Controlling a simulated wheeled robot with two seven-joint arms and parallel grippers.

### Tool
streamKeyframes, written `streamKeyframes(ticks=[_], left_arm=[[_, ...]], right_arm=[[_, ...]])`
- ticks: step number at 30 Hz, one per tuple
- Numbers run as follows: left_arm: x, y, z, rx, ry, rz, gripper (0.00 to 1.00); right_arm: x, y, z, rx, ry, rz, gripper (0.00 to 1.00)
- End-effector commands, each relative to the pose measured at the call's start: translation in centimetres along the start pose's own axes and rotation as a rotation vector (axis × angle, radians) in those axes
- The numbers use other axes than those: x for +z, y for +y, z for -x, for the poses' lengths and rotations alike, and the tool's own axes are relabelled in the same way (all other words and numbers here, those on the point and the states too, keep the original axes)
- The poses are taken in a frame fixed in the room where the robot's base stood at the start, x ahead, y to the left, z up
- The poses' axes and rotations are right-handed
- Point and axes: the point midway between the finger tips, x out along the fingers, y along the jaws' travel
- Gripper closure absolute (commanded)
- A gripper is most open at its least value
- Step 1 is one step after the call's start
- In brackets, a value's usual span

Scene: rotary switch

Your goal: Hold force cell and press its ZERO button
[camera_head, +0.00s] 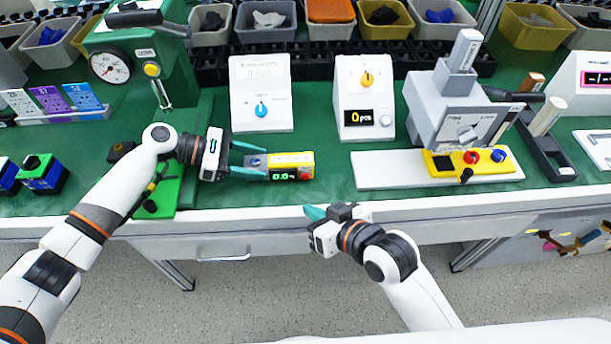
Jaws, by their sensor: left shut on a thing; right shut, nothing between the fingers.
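The force cell (291,161) is a small yellow and dark box with a green-lit display (284,177) and a red button (305,177). It lies on the green bench mat near the front edge, left of centre. I cannot read a ZERO label at this size. My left gripper (247,160) comes in from the left and is shut on the left end of the force cell, with a teal finger on either side. My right gripper (315,212) is shut and empty, in front of the bench edge, below and slightly right of the force cell.
Two white dial boxes, one with a blue knob (261,108) and one with an orange knob (367,79), stand behind. A grey switch machine on a white base (385,172) is to the right. A green press with a gauge (111,66) is at left. Bins line the back.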

Motion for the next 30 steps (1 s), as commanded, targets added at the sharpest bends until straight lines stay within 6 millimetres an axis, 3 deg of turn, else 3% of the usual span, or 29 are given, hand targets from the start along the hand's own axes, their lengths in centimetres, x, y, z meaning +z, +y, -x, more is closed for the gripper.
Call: streamKeyframes(ticks=[9, 10, 14, 24, 30], left_arm=[[0.0, 0.0, 0.0, -0.001, 0.000, 0.000, 0.71], [0.0, 0.0, 0.0, -0.001, 0.000, 0.000, 0.44], [0.0, 0.0, 0.0, -0.001, 0.000, 0.000, 0.23], [0.0, 0.0, 0.3, -0.001, 0.000, 0.000, 0.22], [0.1, -0.1, 3.2, -0.004, -0.001, 0.001, 0.22]], right_arm=[[0.0, 0.0, 0.0, 0.000, 0.000, 0.000, 1.00], [0.0, 0.0, 0.0, 0.000, 0.000, 0.000, 1.00], [0.0, 0.0, 0.0, 0.000, 0.000, 0.000, 1.00], [0.0, 0.0, 0.0, 0.000, 0.000, 0.000, 1.00], [0.0, 0.0, 0.0, 0.000, 0.000, 0.000, 1.00]])
